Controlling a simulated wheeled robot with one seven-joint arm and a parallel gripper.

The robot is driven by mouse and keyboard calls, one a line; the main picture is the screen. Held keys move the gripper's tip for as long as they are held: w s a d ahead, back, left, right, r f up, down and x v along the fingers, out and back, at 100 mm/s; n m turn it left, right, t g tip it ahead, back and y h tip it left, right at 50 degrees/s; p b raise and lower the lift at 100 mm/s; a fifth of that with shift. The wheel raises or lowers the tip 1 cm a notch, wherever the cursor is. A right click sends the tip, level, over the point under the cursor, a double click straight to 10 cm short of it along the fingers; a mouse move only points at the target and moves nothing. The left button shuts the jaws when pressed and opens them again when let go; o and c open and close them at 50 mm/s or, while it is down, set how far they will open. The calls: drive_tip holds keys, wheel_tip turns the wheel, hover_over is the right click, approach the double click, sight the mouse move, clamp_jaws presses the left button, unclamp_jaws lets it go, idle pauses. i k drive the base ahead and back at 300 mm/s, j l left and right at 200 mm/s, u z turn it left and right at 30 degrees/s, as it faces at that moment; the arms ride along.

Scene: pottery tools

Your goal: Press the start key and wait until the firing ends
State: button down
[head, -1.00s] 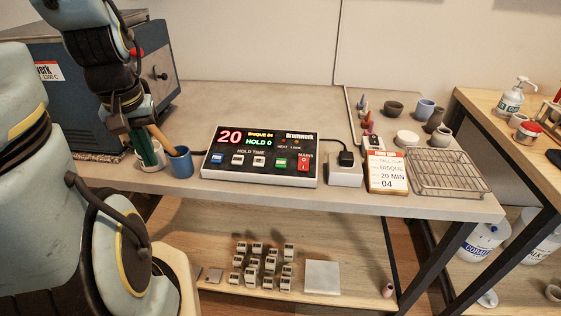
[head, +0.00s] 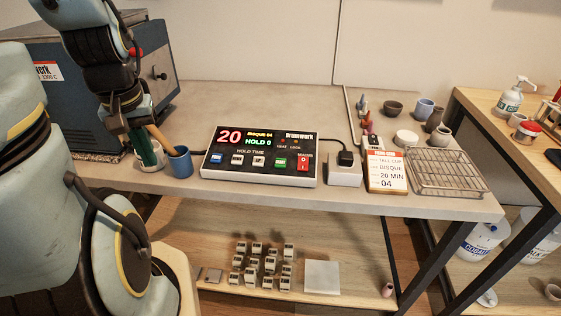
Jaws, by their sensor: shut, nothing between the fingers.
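The kiln controller (head: 260,178) is a white-edged box with a black face, lying on the grey bench. Its display reads 20 in red, BISQUE 04 in yellow and HOLD 0 in green. A green key (head: 280,163), its label too small to read, sits left of the red mains switch (head: 303,163). The kiln (head: 60,85) stands at the back left, partly hidden by my arm. My gripper (head: 117,147) is shut and empty at the bench's left, well away from the keys.
To the right are a white plug box (head: 345,174), a card reading BISQUE 20 MIN 04 (head: 387,172), a wire rack (head: 445,172) and small pots.

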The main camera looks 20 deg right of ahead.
sight(279, 162)
drive_tip(key=i+j+z, duration=0.15)
drive_tip(key=j+z, duration=0.25)
drive_tip(key=i+j+z, duration=0.15)
drive_tip(key=z, duration=0.25)
drive_tip(key=j+z, duration=0.4)
drive_tip(key=i+j, duration=0.05)
drive_tip(key=j, duration=0.05)
